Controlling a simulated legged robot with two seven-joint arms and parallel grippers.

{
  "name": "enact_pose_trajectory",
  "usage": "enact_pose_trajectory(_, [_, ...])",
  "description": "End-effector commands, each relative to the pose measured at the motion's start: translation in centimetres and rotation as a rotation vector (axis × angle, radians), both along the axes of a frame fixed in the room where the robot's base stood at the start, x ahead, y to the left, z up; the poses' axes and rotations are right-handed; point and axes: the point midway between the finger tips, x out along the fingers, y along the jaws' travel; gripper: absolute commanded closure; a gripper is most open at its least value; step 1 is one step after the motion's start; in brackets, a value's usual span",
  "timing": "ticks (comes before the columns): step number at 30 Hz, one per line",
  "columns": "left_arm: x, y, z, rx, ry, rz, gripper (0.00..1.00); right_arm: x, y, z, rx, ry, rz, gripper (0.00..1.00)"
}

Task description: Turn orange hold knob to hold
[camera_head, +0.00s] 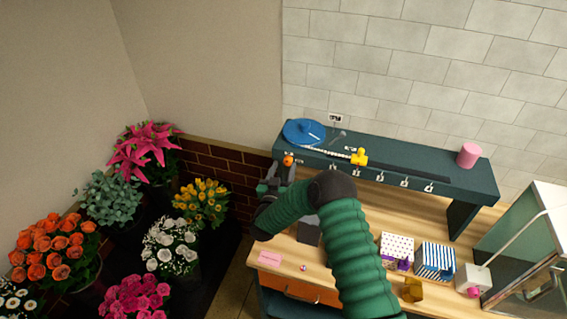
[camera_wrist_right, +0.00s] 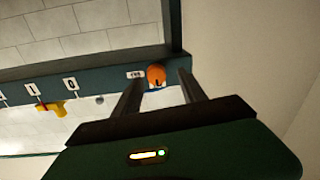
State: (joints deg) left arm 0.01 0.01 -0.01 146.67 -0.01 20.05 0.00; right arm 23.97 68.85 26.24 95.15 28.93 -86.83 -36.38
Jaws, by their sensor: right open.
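The orange hold knob (camera_head: 288,160) sits on the front face of the dark teal shelf (camera_head: 400,163), near its left end. In the right wrist view the knob (camera_wrist_right: 156,75) has a dark mark on its lower part and a small white label at its left. My right gripper (camera_head: 277,172) is just in front of and below the knob. In the right wrist view the open fingers (camera_wrist_right: 160,88) point at the knob, one on each side, with gaps; I cannot tell whether either touches it. My left gripper is not in view.
A blue disc (camera_head: 304,132) and a pink cylinder (camera_head: 468,155) stand on top. Patterned boxes (camera_head: 434,261) lie on the wooden counter (camera_head: 345,235). Flower buckets crowd the left.

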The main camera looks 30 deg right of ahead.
Motion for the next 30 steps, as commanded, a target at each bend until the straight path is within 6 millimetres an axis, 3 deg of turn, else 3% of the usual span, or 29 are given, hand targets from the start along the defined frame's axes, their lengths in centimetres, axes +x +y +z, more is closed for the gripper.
enact_pose_trajectory(10, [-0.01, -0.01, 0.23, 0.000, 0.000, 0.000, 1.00, 0.71, -0.65, -0.13, 0.000, 0.001, 0.001, 0.51])
enact_pose_trajectory(21, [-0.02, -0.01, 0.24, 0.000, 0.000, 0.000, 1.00, 0.65, -0.47, 0.01, -0.001, 0.000, 0.002, 0.98])
enact_pose_trajectory(30, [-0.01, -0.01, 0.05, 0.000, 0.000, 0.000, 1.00, 0.65, -0.40, 0.01, 0.004, -0.008, 0.003, 1.00])
